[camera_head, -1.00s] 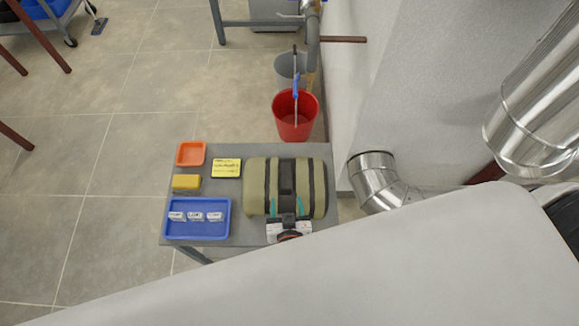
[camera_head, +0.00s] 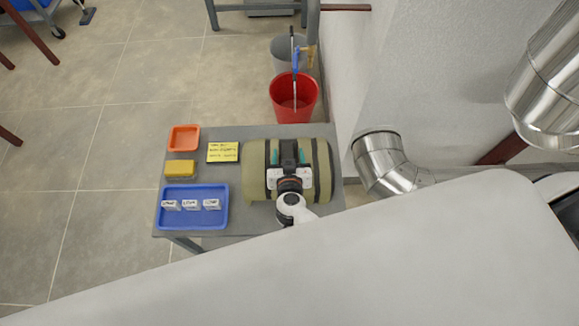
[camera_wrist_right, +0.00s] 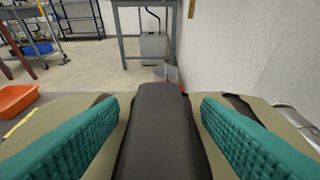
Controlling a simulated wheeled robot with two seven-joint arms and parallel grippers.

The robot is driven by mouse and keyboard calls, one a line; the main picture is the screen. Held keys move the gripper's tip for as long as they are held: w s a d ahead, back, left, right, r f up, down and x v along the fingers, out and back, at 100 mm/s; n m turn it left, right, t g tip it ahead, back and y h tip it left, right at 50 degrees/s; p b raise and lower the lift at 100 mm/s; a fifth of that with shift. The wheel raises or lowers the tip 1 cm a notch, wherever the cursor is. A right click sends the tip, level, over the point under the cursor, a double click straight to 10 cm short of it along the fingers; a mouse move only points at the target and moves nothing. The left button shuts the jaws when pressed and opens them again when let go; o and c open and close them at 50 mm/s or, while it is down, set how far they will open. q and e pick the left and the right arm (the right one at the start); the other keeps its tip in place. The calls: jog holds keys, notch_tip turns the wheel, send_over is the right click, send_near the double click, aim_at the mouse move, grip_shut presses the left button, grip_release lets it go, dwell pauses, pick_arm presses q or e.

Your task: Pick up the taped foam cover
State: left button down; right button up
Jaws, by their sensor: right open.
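The taped foam cover (camera_head: 257,172) is an olive, rounded bundle with dark bands, lying on the right part of a small grey table. A dark raised strap or handle (camera_wrist_right: 160,135) runs along its middle. My right gripper (camera_head: 288,157) is over the cover, its teal fingers on either side of this dark piece. In the right wrist view my right gripper (camera_wrist_right: 160,103) is open, with visible gaps between the dark piece and both fingers. The olive cover also shows in the wrist view (camera_wrist_right: 48,118). My left gripper is not in view.
On the table (camera_head: 239,215) are an orange tray (camera_head: 183,139), a yellow block (camera_head: 179,168), a yellow note (camera_head: 223,152) and a blue tray (camera_head: 193,219) with small labelled pieces. A red bucket (camera_head: 294,110) stands behind. A wall and metal duct (camera_head: 380,160) are close on the right.

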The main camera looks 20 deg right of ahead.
jog(key=shift+w+d+f, duration=0.1)
jog(key=shift+w+f, duration=0.15)
jog(key=shift+w, duration=0.2)
jog(key=shift+r, duration=0.1)
grip_shut()
notch_tip(320, 180, up, 10)
jog(key=p, duration=0.5)
jog(key=s+d+r+m+h, duration=0.1)
jog(key=s+d+r, duration=0.1)
jog(key=r, duration=1)
jog(key=s+d+r+m+g+h, duration=0.1)
jog(key=s+d+r, duration=0.2)
jog(key=r, duration=0.9)
jog(key=shift+s+d+h, duration=0.2)
jog(key=shift+d+h, duration=0.05)
jog(key=shift+h, duration=0.15)
jog(key=shift+f+m, duration=0.1)
jog(key=shift+m, duration=0.2)
